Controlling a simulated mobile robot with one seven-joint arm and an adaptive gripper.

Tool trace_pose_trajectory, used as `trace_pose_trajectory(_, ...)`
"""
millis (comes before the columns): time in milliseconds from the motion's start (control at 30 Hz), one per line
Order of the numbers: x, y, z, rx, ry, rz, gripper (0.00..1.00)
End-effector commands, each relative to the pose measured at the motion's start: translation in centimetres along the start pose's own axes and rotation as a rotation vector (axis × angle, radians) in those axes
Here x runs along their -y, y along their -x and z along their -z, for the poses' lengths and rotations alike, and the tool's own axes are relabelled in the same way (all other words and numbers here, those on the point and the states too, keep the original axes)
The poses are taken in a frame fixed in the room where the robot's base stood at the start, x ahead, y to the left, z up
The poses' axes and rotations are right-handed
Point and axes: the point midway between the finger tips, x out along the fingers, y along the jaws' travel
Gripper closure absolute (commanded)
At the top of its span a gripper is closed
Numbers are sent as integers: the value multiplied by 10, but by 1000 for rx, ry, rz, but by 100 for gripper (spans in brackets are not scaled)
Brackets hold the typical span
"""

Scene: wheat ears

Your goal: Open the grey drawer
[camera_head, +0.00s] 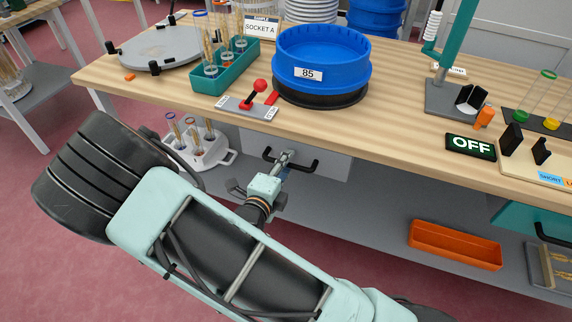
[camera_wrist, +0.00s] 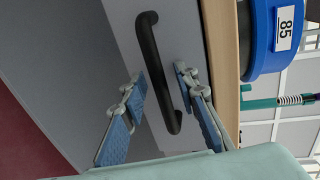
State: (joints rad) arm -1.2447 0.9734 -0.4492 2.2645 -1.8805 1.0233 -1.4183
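The grey drawer (camera_head: 331,167) is under the wooden tabletop, below the blue sieve, and its front looks closed. Its black bar handle (camera_head: 303,167) is partly hidden by my gripper (camera_head: 283,159) in the head view. In the wrist view the drawer front (camera_wrist: 120,22) fills the upper middle, and the handle (camera_wrist: 156,60) runs steeply down it. My gripper (camera_wrist: 160,75) is open, with one blue-padded finger on each side of the handle. A gap shows between each finger and the bar, so I see no grip on it.
Above the drawer stand a blue sieve (camera_head: 322,58) marked 85 and a red-levered switch (camera_head: 248,104). A white tube rack (camera_head: 201,150) stands on the lower shelf left of the drawer. An orange tray (camera_head: 455,245) lies right on that shelf. A teal drawer (camera_head: 520,217) is further right.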

Motion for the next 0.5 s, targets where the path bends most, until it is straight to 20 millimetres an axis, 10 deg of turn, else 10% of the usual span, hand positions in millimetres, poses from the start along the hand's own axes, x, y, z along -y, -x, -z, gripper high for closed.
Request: trace_pose_trajectory(500,0,0,0,-1,-1,0,100)
